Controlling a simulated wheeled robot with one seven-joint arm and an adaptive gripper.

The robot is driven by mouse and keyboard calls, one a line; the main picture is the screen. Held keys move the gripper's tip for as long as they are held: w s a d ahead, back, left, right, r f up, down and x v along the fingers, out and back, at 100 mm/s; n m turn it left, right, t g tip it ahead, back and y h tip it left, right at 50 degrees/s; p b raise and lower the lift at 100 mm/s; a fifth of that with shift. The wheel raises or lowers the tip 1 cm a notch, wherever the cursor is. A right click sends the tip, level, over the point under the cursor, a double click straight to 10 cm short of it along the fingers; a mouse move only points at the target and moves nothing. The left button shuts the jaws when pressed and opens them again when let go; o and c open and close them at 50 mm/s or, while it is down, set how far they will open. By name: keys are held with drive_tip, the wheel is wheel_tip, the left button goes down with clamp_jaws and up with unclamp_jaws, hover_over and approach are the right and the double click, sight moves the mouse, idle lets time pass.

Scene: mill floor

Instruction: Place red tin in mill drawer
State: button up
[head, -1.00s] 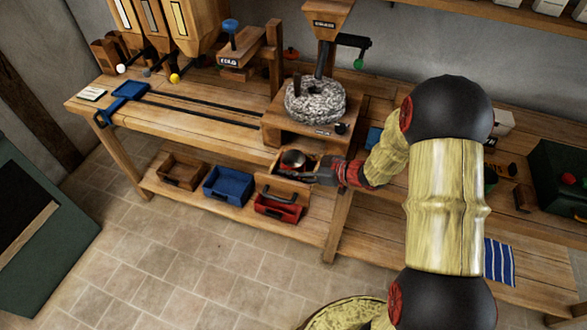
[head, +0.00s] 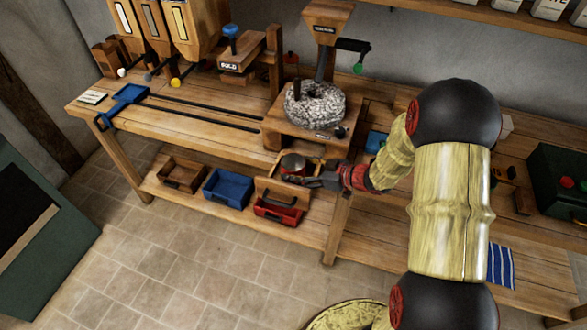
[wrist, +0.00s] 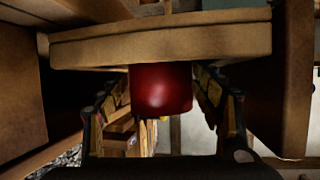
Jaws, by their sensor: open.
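The red tin (head: 292,166) stands upright in the pulled-out mill drawer (head: 268,188) under the mill. In the wrist view, which looks upside down, the tin (wrist: 160,92) shows between my gripper's fingers, its base hidden behind the drawer wall (wrist: 200,42). My gripper (head: 312,181) is open at the right side of the drawer. In the wrist view, its fingers (wrist: 165,108) lie on either side of the tin, with a visible gap on each side. The tin seems to rest in the drawer rather than in the fingers.
The mill's round stone (head: 316,104) stands on the bench just above. On the lower shelf are a red bin (head: 278,213), a blue bin (head: 227,187) and a wooden bin (head: 182,173). A bench leg (head: 338,228) stands near my gripper. The floor in front is clear.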

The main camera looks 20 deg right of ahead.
drive_tip(key=p+v, duration=0.2)
drive_tip(key=v, duration=0.8)
drive_tip(key=shift+s+p, duration=0.15)
drive_tip(key=shift+p, duration=0.25)
drive_tip(key=shift+d, duration=0.15)
